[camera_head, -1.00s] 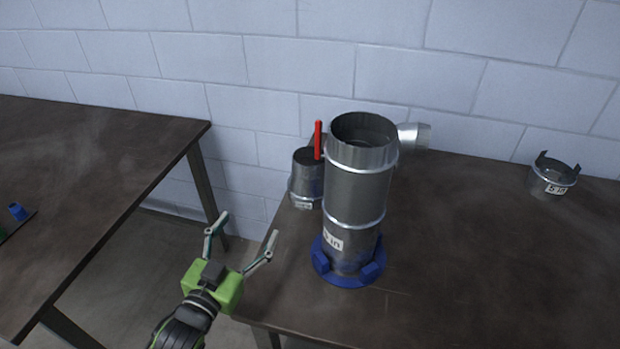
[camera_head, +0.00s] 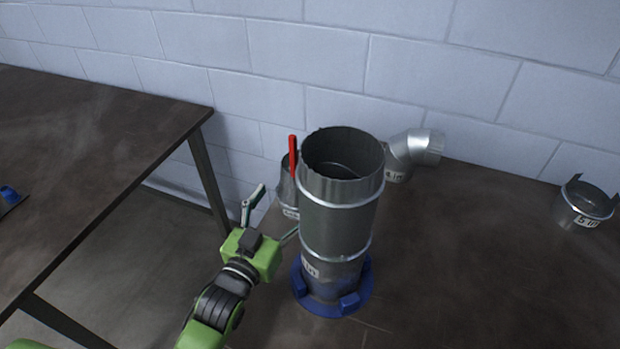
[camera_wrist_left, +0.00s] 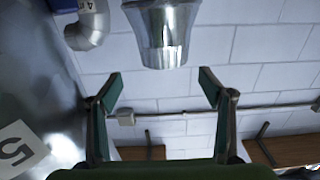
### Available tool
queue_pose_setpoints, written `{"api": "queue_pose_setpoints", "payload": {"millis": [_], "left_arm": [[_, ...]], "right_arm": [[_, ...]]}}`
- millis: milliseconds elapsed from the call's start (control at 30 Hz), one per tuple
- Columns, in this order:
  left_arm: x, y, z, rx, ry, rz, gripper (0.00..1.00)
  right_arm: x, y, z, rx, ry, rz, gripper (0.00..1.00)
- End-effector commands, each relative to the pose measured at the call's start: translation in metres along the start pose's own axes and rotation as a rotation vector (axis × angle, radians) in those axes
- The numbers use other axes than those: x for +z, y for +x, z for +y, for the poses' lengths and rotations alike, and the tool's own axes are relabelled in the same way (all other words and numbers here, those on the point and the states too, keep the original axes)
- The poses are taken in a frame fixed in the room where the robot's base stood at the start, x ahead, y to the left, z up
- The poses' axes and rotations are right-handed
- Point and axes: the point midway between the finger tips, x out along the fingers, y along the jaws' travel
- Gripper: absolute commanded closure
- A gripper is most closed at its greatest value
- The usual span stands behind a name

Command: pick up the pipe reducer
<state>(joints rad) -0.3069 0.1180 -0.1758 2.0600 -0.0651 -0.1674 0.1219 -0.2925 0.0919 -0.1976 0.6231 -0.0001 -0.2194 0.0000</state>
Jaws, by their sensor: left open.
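The pipe reducer looks to be the small grey metal piece (camera_head: 287,188) with a pale label, standing on the table behind and left of the tall duct. The duct partly hides it in the head view. In the left wrist view, a shiny metal piece with a crimped end (camera_wrist_left: 163,35), likely the same reducer, shows at the top centre. My left gripper (camera_head: 275,213) is open and empty, left of the duct and short of the reducer. In the left wrist view its fingers (camera_wrist_left: 160,90) stand apart, with the metal piece beyond the gap, not touched.
The tall duct (camera_head: 338,225) stands in a blue ring base (camera_head: 335,305), close to my right finger. A red bar (camera_head: 293,158) rises beside its rim. An elbow (camera_head: 415,150) stands behind it, and a notched collar (camera_head: 583,205) at far right. Another table (camera_head: 90,150) is left.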

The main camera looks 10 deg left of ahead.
Motion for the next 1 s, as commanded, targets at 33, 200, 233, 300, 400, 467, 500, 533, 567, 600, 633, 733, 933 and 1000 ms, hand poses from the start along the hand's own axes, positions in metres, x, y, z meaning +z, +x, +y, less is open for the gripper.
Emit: {"api": "queue_pose_setpoints", "payload": {"millis": [33, 200, 233, 300, 400, 467, 500, 533, 567, 600, 633, 733, 933, 1000], "left_arm": [[-0.001, 0.004, 0.000, 0.000, 0.000, 0.001, 0.27], [-0.004, 0.031, -0.001, 0.000, 0.000, 0.002, 0.27], [-0.004, 0.037, -0.001, 0.000, 0.000, 0.002, 0.27], [-0.004, 0.049, -0.001, 0.000, 0.000, 0.002, 0.27], [-0.002, 0.061, -0.001, 0.000, -0.001, 0.001, 0.27], [-0.002, 0.065, -0.001, 0.000, -0.001, 0.002, 0.27], [-0.002, 0.067, -0.001, 0.000, -0.001, 0.001, 0.27], [-0.002, 0.069, -0.001, 0.000, -0.001, 0.001, 0.27], [-0.002, 0.071, -0.001, 0.000, -0.001, 0.001, 0.27], [-0.004, 0.074, -0.002, 0.000, 0.000, 0.002, 0.27], [-0.005, 0.078, -0.003, 0.000, 0.000, 0.002, 0.27], [-0.007, 0.092, -0.006, 0.000, 0.001, 0.001, 0.27], [-0.005, 0.115, -0.008, 0.001, 0.000, 0.000, 0.27], [-0.004, 0.119, -0.008, 0.001, 0.000, 0.000, 0.27]], "right_arm": [[0.005, -0.002, -0.002, -0.003, 0.000, -0.006, 1.00], [0.011, -0.011, -0.013, -0.015, 0.004, -0.016, 1.00], [0.011, -0.013, -0.015, -0.017, 0.005, -0.017, 1.00], [0.011, -0.015, -0.019, -0.022, 0.006, -0.017, 1.00], [0.010, -0.018, -0.022, -0.025, 0.005, -0.016, 1.00], [0.009, -0.018, -0.021, -0.025, 0.005, -0.015, 1.00], [0.008, -0.018, -0.020, -0.024, 0.004, -0.014, 1.00], [0.007, -0.019, -0.020, -0.023, 0.004, -0.013, 1.00], [0.006, -0.020, -0.019, -0.022, 0.004, -0.012, 1.00], [0.005, -0.022, -0.017, -0.020, 0.003, -0.011, 1.00], [0.004, -0.024, -0.016, -0.019, 0.003, -0.010, 1.00], [0.002, -0.032, -0.013, -0.016, 0.002, -0.008, 1.00], [0.003, -0.036, -0.009, -0.012, 0.000, -0.009, 1.00], [0.002, -0.037, -0.009, -0.012, 0.001, -0.009, 1.00]]}}
